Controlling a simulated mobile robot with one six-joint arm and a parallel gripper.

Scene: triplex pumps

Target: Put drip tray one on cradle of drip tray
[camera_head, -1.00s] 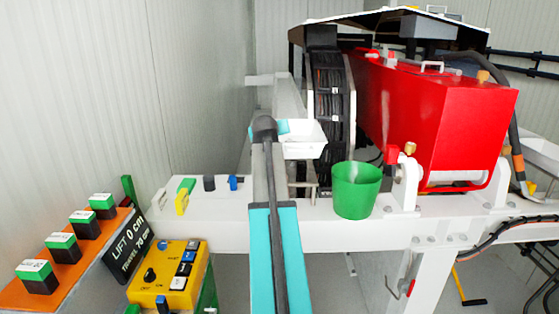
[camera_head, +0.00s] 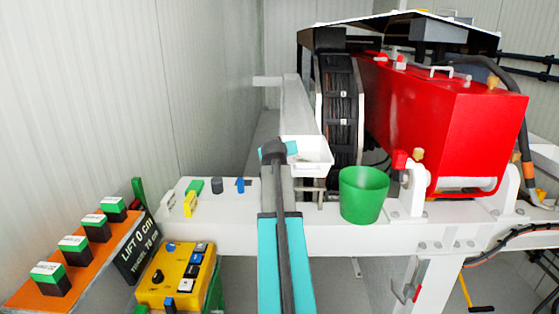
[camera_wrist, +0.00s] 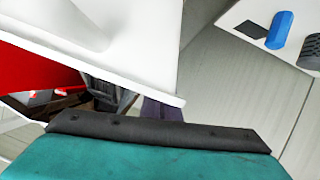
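A white, shallow drip tray (camera_head: 312,152) is held level above the white beam, left of the black ribbed column. My gripper (camera_head: 292,150) is at its left side, with a teal finger against the tray wall. In the wrist view, the tray's white surface (camera_wrist: 120,50) fills the upper left beside the teal and black finger. The gripper appears shut on the tray; the second finger is hidden. A small pale bracket (camera_head: 318,194) stands on the beam below the tray. It may be the cradle, but my arm and the tray partly cover that area.
A green bucket (camera_head: 363,196) stands on the beam just right of the bracket. A red tank (camera_head: 440,120) is behind it. Small blue, grey and yellow items lie left on the beam (camera_head: 330,240). A yellow control box (camera_head: 178,272) is at lower left.

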